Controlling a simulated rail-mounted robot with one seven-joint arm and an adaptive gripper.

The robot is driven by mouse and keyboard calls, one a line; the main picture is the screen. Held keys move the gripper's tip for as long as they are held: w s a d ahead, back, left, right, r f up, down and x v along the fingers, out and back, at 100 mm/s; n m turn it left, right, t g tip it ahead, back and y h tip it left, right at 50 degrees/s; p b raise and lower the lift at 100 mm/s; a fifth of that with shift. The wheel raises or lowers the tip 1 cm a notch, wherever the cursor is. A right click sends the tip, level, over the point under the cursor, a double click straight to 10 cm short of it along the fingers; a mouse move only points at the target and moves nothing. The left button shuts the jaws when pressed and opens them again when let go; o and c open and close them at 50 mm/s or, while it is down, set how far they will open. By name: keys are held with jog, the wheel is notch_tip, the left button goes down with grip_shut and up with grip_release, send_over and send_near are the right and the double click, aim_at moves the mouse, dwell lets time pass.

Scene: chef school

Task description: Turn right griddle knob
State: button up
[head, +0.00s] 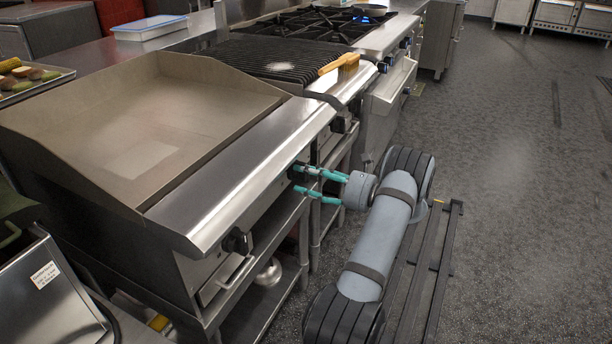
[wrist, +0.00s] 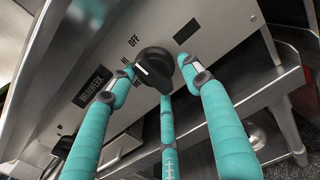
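The right griddle knob (wrist: 155,68) is black and round, on the steel front panel, with a small pale mark on its left side. The labels OFF and HI are printed on the panel above and left of it. My gripper (wrist: 157,78) has three teal fingers spread around this knob, with tips close to its sides and below. I cannot tell whether they touch it. In the head view, my gripper (head: 299,178) reaches the front of the griddle (head: 150,130) and mostly hides the right knob. The left griddle knob (head: 237,242) is farther along the panel.
A steel shelf (head: 262,300) with a metal bowl (head: 268,271) is under the griddle. A charbroiler (head: 280,66) with a wooden-handled brush (head: 340,64) stands beside it. A burner range (head: 325,25) has a blue flame.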

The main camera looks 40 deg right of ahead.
jog(key=shift+o, duration=0.6)
jog(key=shift+r, duration=0.1)
jog(key=v, duration=1.2)
jog(key=shift+w, duration=0.1)
jog(key=x, duration=1.2)
jog(key=shift+a, duration=0.1)
